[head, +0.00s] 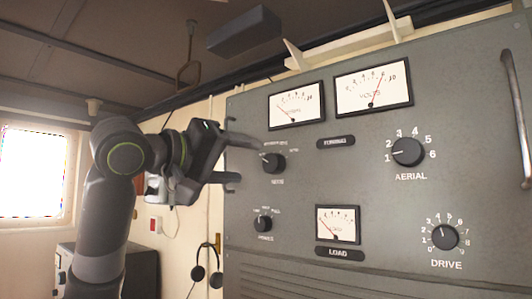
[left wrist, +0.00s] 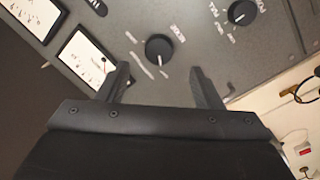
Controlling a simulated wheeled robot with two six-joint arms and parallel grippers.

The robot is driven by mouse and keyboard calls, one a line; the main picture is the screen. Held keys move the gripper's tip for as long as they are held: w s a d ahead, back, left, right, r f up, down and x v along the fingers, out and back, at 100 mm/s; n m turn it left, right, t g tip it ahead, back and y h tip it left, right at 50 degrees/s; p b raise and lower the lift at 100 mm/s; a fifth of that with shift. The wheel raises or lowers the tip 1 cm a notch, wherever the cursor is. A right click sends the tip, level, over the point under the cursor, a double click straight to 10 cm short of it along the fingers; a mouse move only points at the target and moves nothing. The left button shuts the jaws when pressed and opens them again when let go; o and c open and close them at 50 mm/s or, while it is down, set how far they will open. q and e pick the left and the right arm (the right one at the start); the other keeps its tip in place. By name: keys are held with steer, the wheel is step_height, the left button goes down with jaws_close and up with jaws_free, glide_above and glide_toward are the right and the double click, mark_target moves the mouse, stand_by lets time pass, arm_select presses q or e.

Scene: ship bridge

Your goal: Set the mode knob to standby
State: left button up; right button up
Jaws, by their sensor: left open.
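The mode knob (head: 272,163) is a round black knob on the upper left of the grey panel, with small position labels above it that are too blurred to read surely. Its white pointer mark is turned to the upper left in the head view. My left gripper (head: 244,160) is open just left of the knob, its two fingers pointing at the panel. In the left wrist view the knob (left wrist: 158,48) lies beyond and between the two spread fingertips (left wrist: 160,72), with no visible contact. My right gripper is in neither view.
A smaller knob (head: 263,223) sits below the mode knob. The aerial knob (head: 407,152), drive knob (head: 444,237) and load meter (head: 338,225) are further right. Two meters are above. A metal handle (head: 517,115) sticks out at the right edge. A headset (head: 206,268) hangs left of the panel.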

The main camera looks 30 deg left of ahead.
mark_target(269, 163)
arm_select(q)
steer(key=w, duration=0.1)
steer(key=w+p, duration=0.1)
steer(key=w, duration=0.1)
steer(key=shift+w+d+r, duration=0.2)
steer(key=shift+d+r, duration=0.05)
steer(key=shift+d, duration=0.05)
steer(key=shift+w+d+p, duration=0.2)
steer(key=shift+w+p, duration=0.55)
steer(key=shift+w, duration=0.2)
steer(key=shift+w+d+f, duration=0.1)
steer(key=shift+w+f, duration=0.1)
steer(key=shift+w, duration=0.45)
steer(key=shift+s, duration=0.15)
steer(key=shift+c, duration=0.9)
steer(key=c, duration=0.8)
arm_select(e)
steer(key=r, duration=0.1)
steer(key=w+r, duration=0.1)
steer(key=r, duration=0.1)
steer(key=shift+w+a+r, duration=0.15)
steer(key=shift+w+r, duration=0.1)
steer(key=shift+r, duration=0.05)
